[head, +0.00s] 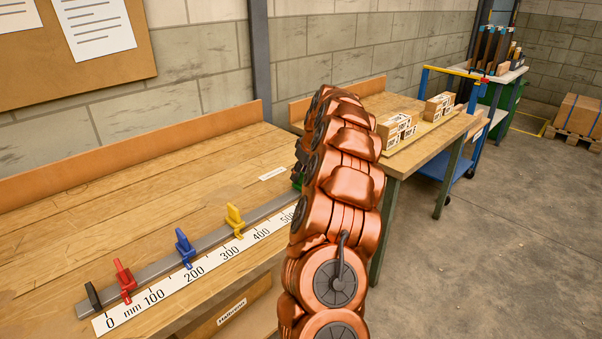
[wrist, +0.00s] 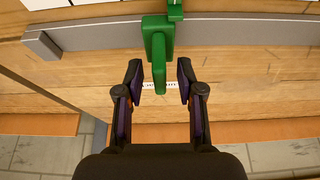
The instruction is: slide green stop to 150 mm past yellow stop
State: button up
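The yellow stop (head: 234,221) sits on the grey rail (head: 215,238), by the scale between the 300 and 400 marks. The green stop (head: 297,181) is mostly hidden behind my arm in the head view, near the 500 mark. In the wrist view the green stop (wrist: 158,42) sits on the rail (wrist: 95,37), its narrow handle pointing down the picture. My gripper (wrist: 158,72) is open, with one finger on each side of the handle and a gap on both sides. My gripper is hidden in the head view.
A blue stop (head: 185,248) and a red stop (head: 124,281) sit farther left on the rail, with a black piece (head: 93,297) at its left end. The white scale (head: 212,262) runs along the front. The wooden bench (head: 130,215) behind is largely clear.

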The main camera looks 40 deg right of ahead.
grip_shut()
dwell(0.5)
